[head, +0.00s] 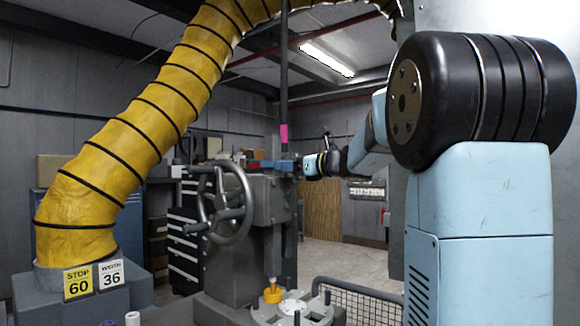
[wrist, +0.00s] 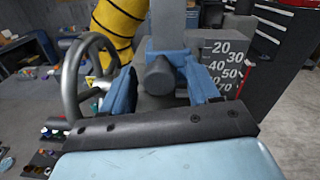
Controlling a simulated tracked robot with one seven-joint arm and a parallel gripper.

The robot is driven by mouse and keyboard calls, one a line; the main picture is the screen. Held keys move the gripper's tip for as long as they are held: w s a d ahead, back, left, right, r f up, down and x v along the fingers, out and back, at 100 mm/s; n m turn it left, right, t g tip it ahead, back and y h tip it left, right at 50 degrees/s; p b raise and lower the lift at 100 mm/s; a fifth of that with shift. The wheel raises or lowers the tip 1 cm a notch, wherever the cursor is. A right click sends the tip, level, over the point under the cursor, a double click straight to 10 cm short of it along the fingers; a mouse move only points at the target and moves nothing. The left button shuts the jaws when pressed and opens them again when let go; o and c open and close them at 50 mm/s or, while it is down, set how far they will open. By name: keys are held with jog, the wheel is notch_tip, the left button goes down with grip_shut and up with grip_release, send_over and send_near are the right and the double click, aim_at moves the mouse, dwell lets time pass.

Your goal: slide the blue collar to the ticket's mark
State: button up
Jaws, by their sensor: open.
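The blue collar (wrist: 170,47) shows in the wrist view as a slate-blue block around a grey upright bar, with a grey round knob (wrist: 158,76) facing me. My gripper (wrist: 161,69) is open, its blue fingers on either side of the knob; I cannot tell whether they touch it. A scale plate (wrist: 226,68) with white numbers from 20 to 70 stands right of the collar. In the head view, my gripper (head: 303,165) is beside the blue part on the grey machine.
A handwheel (head: 223,207) stands left of the collar; it also shows in the wrist view (wrist: 80,75). A yellow hose (head: 130,140) arches over the left. A dark post with a pink band (head: 284,134) rises by the machine. A wire-mesh guard (head: 365,302) is at the front.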

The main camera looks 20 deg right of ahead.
jog(key=v, duration=1.3)
jog(key=shift+s+d, duration=0.3)
jog(key=s+a+f+n+g+h, duration=0.2)
jog(key=s+a+f+n+g, duration=0.5)
jog(key=s+a+f+n, duration=0.6)
jog(key=s+f+n+g+h, duration=0.2)
jog(key=s+f+n+h, duration=0.6)
jog(key=s+f+n, duration=0.4)
notch_tip(320, 180, down, 3)
jog(key=shift+a+r+n, duration=0.1)
jog(key=shift+a+n, duration=0.3)
jog(key=shift+n, duration=0.8)
